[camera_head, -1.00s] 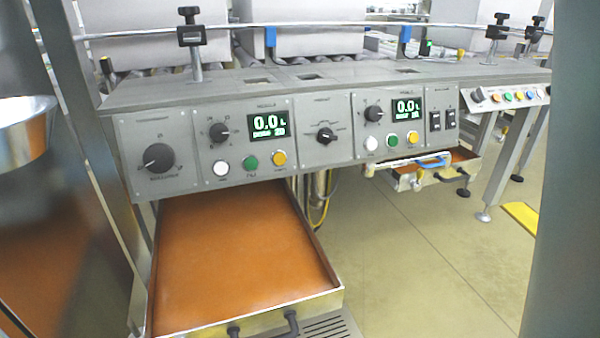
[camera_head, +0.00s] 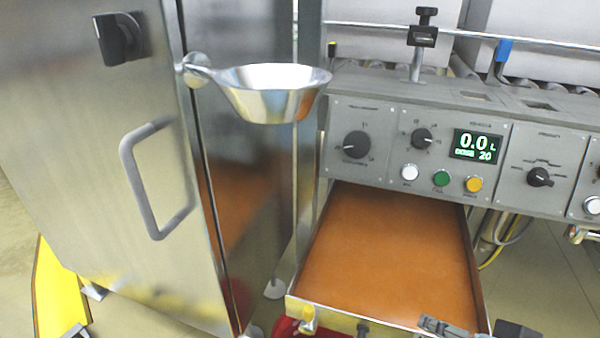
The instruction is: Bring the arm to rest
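Grey and black mechanical parts (camera_head: 445,327) show at the bottom edge in the head view, in front of the pulled-out orange-brown tray (camera_head: 395,318). They look like part of my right gripper, but the frame cuts them off and its opening cannot be told. A small grey part (camera_head: 76,331) at the bottom left edge may be the tip of my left gripper. It is also cut off. I see nothing held in either.
A steel cabinet (camera_head: 85,195) with a grey handle stands at left, with a metal bowl (camera_head: 265,95) on its side. The control panel (camera_head: 395,150) is above the tray. A yellow strip (camera_head: 55,285) and a red thing (camera_head: 285,327) are low down.

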